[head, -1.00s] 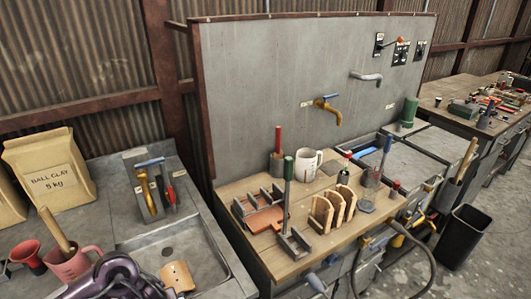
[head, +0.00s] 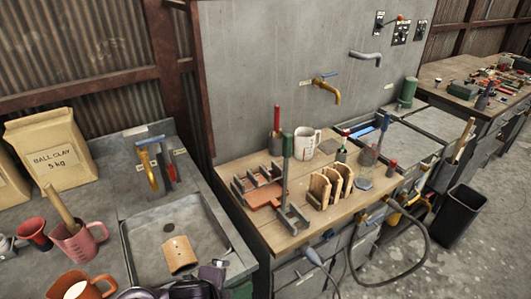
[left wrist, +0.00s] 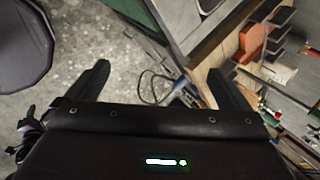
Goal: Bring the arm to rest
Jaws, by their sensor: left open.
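My left gripper shows in the left wrist view (left wrist: 155,85). Its two dark fingers are spread apart with nothing between them. Below the fingers are the concrete floor and a looped hose, with the edge of the wooden workbench (left wrist: 205,55) to the right. In the head view, part of my dark arm shows at the bottom edge, in front of the sink (head: 175,240); I cannot make out the fingertips there. My right gripper is in neither view.
The wooden bench (head: 330,205) carries a wooden rack (head: 328,187), a white mug (head: 305,142) and tools. A clay bag (head: 50,150), pink jug (head: 80,240) and orange jug (head: 80,287) stand left. A black bin (head: 460,215) is on the floor.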

